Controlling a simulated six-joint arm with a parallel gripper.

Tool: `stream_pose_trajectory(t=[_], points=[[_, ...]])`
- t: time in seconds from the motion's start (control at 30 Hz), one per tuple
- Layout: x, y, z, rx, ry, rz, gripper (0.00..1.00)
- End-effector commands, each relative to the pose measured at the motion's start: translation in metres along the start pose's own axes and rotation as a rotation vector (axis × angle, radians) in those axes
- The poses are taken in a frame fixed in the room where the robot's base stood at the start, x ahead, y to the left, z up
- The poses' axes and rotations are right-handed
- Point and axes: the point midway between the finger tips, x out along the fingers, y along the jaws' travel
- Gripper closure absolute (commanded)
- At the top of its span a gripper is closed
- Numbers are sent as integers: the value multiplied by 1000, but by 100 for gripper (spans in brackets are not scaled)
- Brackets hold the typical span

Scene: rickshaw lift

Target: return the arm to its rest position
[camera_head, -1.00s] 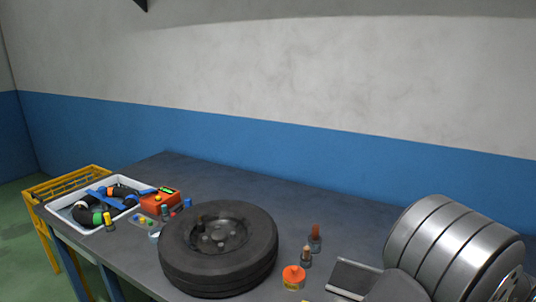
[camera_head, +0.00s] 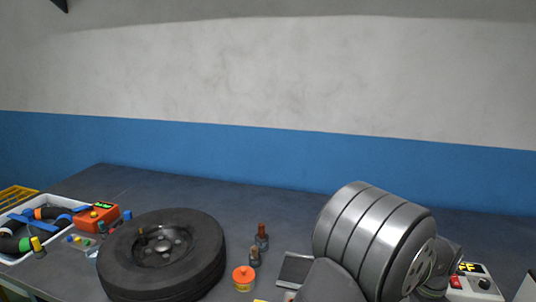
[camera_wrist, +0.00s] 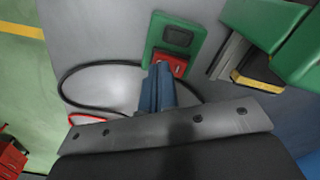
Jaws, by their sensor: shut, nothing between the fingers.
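My gripper (camera_wrist: 158,72) shows in the wrist view as two blue fingers close together, ahead of a grey bolted plate and a dark body. The fingers are shut with nothing between them. They point toward a green item with a red block (camera_wrist: 172,60) on a grey surface; whether they touch it I cannot tell. A black cable (camera_wrist: 75,73) loops on both sides of the fingers.
The bench holds a black-tyred wheel (camera_head: 120,268), a white tray (camera_head: 20,258), an orange-capped pot (camera_head: 243,279), a ribbed silver drum (camera_head: 372,235) and a control box (camera_head: 476,284). A green object (camera_wrist: 285,35) is close at the wrist view's upper right. The bench's back strip is clear.

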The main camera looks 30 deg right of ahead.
Motion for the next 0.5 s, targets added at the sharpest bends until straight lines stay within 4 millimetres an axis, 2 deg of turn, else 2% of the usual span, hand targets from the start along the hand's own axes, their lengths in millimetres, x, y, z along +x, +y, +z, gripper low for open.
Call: stream_pose_trajectory(t=[0.03, 0.3, 0.5], points=[[-14, 0, -1, 0, 6, -3, 100], [-69, 0, -1, 0, 7, -3, 100], [-100, 1, 8, 79, 46, -15, 100]])
